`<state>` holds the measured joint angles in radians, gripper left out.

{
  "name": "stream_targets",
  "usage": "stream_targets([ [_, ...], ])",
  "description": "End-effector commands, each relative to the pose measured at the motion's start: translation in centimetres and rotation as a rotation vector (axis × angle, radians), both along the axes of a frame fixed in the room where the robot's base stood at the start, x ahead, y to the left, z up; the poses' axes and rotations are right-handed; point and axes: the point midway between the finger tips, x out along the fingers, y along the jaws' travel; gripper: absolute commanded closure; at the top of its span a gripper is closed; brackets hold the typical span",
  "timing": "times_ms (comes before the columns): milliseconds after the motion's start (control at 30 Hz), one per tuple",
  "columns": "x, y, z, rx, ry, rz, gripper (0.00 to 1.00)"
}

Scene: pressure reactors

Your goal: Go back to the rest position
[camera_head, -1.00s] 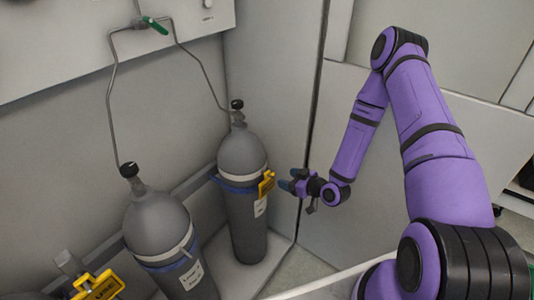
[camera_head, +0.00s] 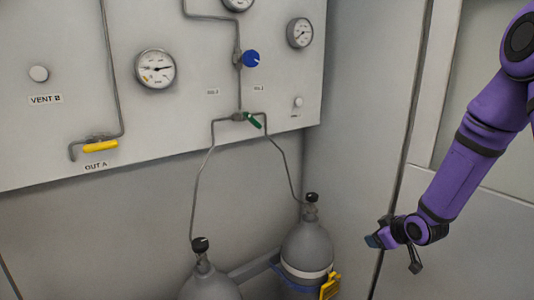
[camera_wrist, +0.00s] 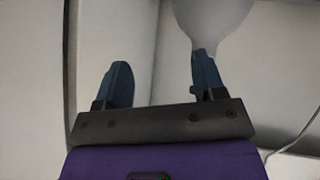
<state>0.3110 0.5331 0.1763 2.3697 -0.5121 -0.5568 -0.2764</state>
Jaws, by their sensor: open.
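My gripper (camera_head: 376,241) is at the end of my purple arm, at the right of the head view. It is to the right of a grey gas cylinder (camera_head: 307,245) and apart from it in that view. In the wrist view my gripper (camera_wrist: 158,82) shows two blue fingers spread apart with nothing between them. A pale rounded shape, likely the cylinder (camera_wrist: 212,18), appears beyond the right finger; I cannot tell the distance.
A second cylinder (camera_head: 208,284) stands to the left. The wall panel (camera_head: 190,100) carries gauges (camera_head: 155,69), a blue knob (camera_head: 250,58), a green valve handle (camera_head: 252,120) and a yellow handle (camera_head: 100,146). A yellow tag (camera_head: 330,287) hangs by the right cylinder.

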Motion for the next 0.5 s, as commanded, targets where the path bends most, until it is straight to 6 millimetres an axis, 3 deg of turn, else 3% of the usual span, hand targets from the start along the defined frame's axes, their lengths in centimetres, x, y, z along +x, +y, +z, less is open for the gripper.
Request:
stream_targets([
  [33, -0.2, -0.1, 1.7, -0.022, 0.005, -0.015, 0.37],
  [267, -2.3, -0.9, 8.2, -0.089, 0.061, -0.118, 0.37],
  [500, -6.1, -1.1, 14.7, -0.116, 0.112, -0.235, 0.37],
])
